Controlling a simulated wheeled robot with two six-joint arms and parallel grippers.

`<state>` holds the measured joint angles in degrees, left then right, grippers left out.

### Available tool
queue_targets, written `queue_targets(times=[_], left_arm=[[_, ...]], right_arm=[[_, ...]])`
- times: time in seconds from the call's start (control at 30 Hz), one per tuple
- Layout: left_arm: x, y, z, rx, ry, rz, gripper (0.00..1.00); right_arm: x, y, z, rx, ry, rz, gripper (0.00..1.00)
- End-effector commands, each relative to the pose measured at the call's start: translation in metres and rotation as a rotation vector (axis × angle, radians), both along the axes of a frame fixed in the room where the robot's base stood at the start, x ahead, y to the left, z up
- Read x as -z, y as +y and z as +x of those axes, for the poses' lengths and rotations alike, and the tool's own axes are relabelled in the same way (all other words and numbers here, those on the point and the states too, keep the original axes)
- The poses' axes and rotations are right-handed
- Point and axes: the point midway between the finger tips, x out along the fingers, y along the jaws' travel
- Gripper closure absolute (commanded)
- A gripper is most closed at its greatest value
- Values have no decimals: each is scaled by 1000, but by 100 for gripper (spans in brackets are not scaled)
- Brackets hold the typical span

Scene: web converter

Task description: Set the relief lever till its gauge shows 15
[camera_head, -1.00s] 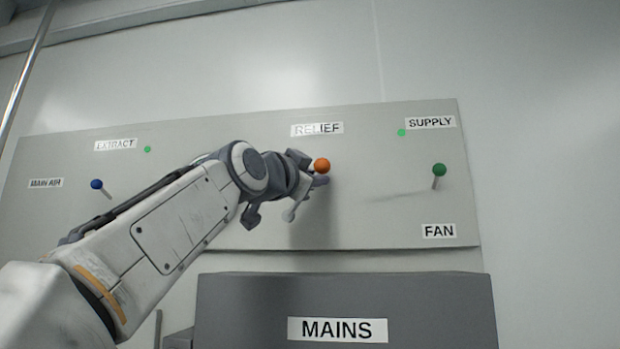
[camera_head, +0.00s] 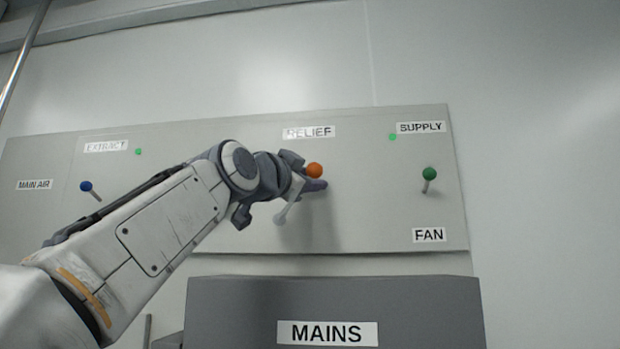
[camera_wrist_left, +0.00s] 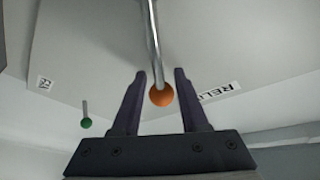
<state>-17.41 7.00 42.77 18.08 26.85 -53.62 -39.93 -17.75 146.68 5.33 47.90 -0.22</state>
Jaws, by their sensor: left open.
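The relief lever has an orange ball knob (camera_head: 314,170) and stands under the RELIEF label (camera_head: 309,132) on the grey panel. My left gripper (camera_head: 308,172) is at the knob in the head view. In the left wrist view the orange knob (camera_wrist_left: 161,95) and its metal rod (camera_wrist_left: 153,45) lie between the two open fingers of my left gripper (camera_wrist_left: 157,75), with a gap on each side. No gauge reading shows in either view. My right gripper is not in view.
A blue-knobbed lever (camera_head: 86,187) stands at the panel's left, and a green-knobbed lever (camera_head: 429,174) at its right. Green lights (camera_head: 392,137) show near the SUPPLY and EXTRACT labels. A dark grey MAINS box (camera_head: 430,310) juts out below the panel.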

Motion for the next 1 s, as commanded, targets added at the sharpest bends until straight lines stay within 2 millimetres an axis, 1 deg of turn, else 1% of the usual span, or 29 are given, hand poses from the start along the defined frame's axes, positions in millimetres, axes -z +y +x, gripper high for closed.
queue_targets(times=[0.17, 0.3, 0.4, 0.6, 0.77, 1.0], left_arm=[[10, 9, -18, -1, -3, 0, 56], [18, 21, -44, -1, -5, -3, 56], [22, 29, -61, 0, -6, -3, 56], [25, 40, -85, 1, -5, -3, 56], [25, 43, -91, 3, -4, -2, 56], [24, 43, -92, 3, -4, -2, 56]], right_arm=[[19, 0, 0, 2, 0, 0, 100], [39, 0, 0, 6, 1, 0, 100], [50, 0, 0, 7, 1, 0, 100], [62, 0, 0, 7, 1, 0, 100], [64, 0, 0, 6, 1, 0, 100], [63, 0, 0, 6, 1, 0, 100]])
